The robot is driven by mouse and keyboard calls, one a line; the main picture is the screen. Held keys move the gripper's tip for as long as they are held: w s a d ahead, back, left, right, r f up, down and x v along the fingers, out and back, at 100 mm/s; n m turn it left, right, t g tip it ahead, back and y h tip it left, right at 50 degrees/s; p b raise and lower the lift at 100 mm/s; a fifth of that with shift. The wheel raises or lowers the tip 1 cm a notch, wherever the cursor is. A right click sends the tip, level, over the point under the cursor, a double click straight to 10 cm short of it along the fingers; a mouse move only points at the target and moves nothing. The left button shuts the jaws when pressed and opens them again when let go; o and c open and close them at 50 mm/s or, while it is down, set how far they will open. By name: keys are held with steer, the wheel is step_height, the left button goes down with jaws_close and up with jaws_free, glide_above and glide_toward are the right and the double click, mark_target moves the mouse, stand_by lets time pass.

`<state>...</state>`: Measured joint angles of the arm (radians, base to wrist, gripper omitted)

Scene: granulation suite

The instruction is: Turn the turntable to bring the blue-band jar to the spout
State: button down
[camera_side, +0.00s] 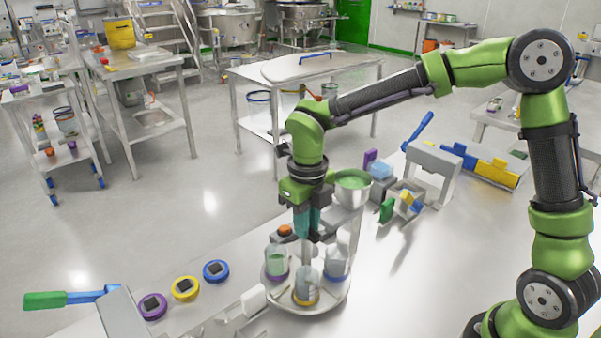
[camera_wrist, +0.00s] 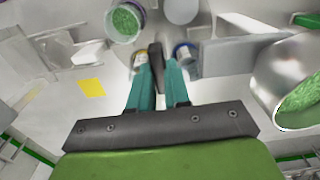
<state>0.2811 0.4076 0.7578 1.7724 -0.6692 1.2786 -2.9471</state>
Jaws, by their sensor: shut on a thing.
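The round grey turntable (camera_side: 318,308) carries three clear jars. The blue-band jar (camera_side: 337,264) is at its right, the yellow-band jar (camera_side: 306,287) at the front and the purple-band jar (camera_side: 277,264) at the left. In the wrist view, the jar at the top (camera_wrist: 125,22) holds green granules, and a blue band (camera_wrist: 184,50) shows beside the fingers. My gripper (camera_side: 307,236) points down over the turntable's middle, its teal fingers (camera_wrist: 158,80) shut on an upright grey post (camera_wrist: 157,58). A metal hopper (camera_side: 353,194) with green granules stands behind; its spout is not clearly visible.
An orange button (camera_side: 285,231) sits behind the turntable. Purple, yellow and blue ring-shaped pieces (camera_side: 215,270) lie to the left, near a green-and-blue handle (camera_side: 62,299). A grey arch (camera_side: 434,168) and small coloured blocks stand at the right rear. The bench front right is clear.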

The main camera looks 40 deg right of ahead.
steer(key=shift+r+n, duration=0.1)
steer(key=shift+n, duration=1.8)
steer(key=c, duration=1.1)
jaws_free()
